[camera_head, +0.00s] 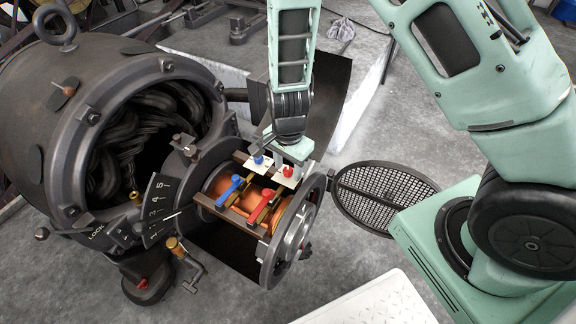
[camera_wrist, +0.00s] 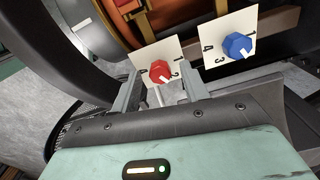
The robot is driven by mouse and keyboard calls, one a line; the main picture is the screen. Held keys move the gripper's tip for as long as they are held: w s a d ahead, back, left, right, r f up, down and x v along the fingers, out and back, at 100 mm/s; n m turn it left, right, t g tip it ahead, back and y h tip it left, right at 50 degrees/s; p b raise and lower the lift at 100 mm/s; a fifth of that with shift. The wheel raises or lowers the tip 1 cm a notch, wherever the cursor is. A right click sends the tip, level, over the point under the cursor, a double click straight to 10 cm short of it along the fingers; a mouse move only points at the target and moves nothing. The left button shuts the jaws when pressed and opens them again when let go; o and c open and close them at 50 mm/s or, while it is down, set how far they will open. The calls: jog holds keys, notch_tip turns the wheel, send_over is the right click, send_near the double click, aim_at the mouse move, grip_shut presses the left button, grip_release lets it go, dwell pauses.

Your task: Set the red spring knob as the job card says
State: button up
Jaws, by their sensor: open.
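The red spring knob (camera_wrist: 160,71) stands on a white numbered plate (camera_wrist: 178,49) in the wrist view. Its white mark points down and right, near the 2; part of the plate's lower edge is hidden. In the head view the knob (camera_head: 288,172) is small, just below my gripper (camera_head: 288,156). My gripper is open, and in the wrist view its two fingers (camera_wrist: 160,86) stand either side of the red knob. I cannot tell whether they touch it. No job card is readable in either view.
A blue knob (camera_wrist: 238,46) on its own numbered plate stands close beside the red one. Below are a blue lever (camera_head: 229,191) and a red lever (camera_head: 263,207) over copper windings. A numbered scale (camera_head: 157,208) is at left. A round mesh cover (camera_head: 382,196) hangs open at right.

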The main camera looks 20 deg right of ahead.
grip_shut()
jog(key=shift+n, duration=0.3)
jog(key=shift+r+n+p, duration=0.15)
jog(key=shift+n+p, duration=0.7)
jog(key=shift+n, duration=0.05)
jog(key=n+p, duration=0.2)
jog(key=n, duration=0.1)
jog(key=shift+n, duration=0.3)
jog(key=n+p, duration=0.3)
jog(key=n, duration=0.2)
jog(key=shift+n, duration=0.7)
